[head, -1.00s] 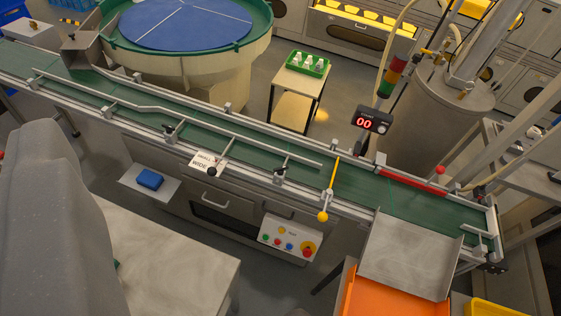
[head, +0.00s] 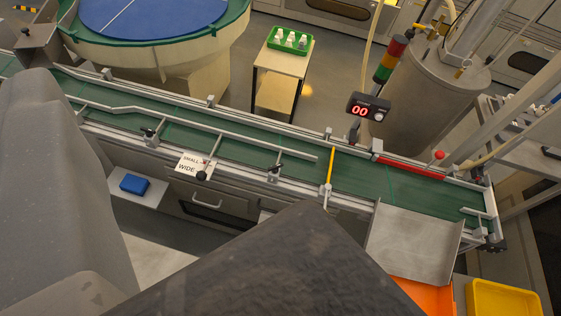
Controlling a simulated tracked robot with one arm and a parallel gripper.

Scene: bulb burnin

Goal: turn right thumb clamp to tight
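The right thumb clamp (head: 274,172) is a small dark knob with a metal bracket on the near side rail of the green conveyor, right of the white SMALL/WIDE card (head: 190,163). It is too small to tell how its handle is turned. A similar left clamp (head: 150,134) sits further left on the same rail. Between them a lever with a black ball knob (head: 202,176) stands at the card. My gripper is not in view. A large dark part of my arm fills the bottom middle, below the right clamp and apart from it in the picture.
The conveyor belt (head: 395,190) runs across the view. A yellow bar (head: 330,168) crosses it right of the clamp. A display reading 00 (head: 367,107) stands behind. A metal chute (head: 412,240), orange bin (head: 428,297) and yellow bin (head: 503,300) are at lower right.

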